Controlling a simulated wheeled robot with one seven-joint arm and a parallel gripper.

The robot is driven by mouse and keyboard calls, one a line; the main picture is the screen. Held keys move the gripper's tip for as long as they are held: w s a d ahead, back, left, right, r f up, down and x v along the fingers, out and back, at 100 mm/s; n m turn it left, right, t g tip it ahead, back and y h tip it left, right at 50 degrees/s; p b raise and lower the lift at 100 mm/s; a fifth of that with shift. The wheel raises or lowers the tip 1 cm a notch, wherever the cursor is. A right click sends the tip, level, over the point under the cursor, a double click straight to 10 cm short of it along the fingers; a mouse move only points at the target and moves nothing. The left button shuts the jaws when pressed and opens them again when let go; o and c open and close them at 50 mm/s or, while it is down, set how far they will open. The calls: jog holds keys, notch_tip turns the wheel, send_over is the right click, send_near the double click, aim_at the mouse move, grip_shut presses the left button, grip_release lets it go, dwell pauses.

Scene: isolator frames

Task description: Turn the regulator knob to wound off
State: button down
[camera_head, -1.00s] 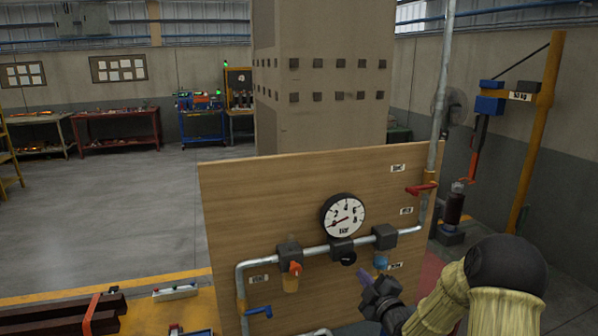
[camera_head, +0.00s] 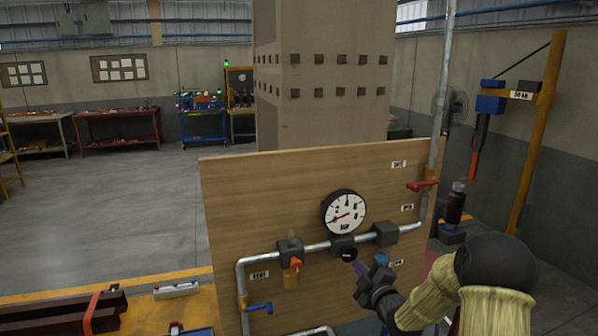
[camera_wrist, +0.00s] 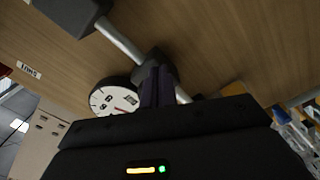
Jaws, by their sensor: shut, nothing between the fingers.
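The wooden panel (camera_head: 300,190) carries a pipe with a round white gauge (camera_head: 344,212) marked bar; its needle is red. Below the gauge a dark block (camera_head: 341,243) on the pipe bears a small black round knob (camera_head: 349,255), which I take for the regulator knob. My gripper (camera_head: 358,266) is shut and empty, its purple-grey fingertips just below and right of the knob. In the wrist view the shut fingers (camera_wrist: 155,86) point at the dark block and hide the knob; contact cannot be told. The gauge (camera_wrist: 114,98) shows left of the fingers.
An orange-topped fitting (camera_head: 294,265) hangs from the pipe to the left, with a blue lever (camera_head: 258,308) lower left. A blue-topped fitting (camera_head: 380,260) is close right of my fingers. A red lever (camera_head: 423,187) is on the upright pipe at right.

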jog(key=shift+a+r, duration=0.2)
jog(key=shift+r, duration=0.1)
dwell(0.5)
jog(key=shift+w+d+r+b, duration=0.15)
jog(key=shift+d+r+b, duration=0.2)
jog(key=shift+b, duration=0.7)
jog(key=shift+w+d+r+b, duration=0.1)
jog(key=shift+r+b, duration=0.3)
jog(key=shift+b, duration=0.65)
jog(key=shift+d+r+b, duration=0.1)
jog(key=shift+r+b, duration=0.4)
jog(key=shift+b, duration=0.35)
jog(key=shift+w+d+f+b, duration=0.1)
jog(key=shift+d+b, duration=0.2)
jog(key=shift+d, duration=0.15)
jog(key=b+v, duration=0.3)
jog(key=v, duration=0.3)
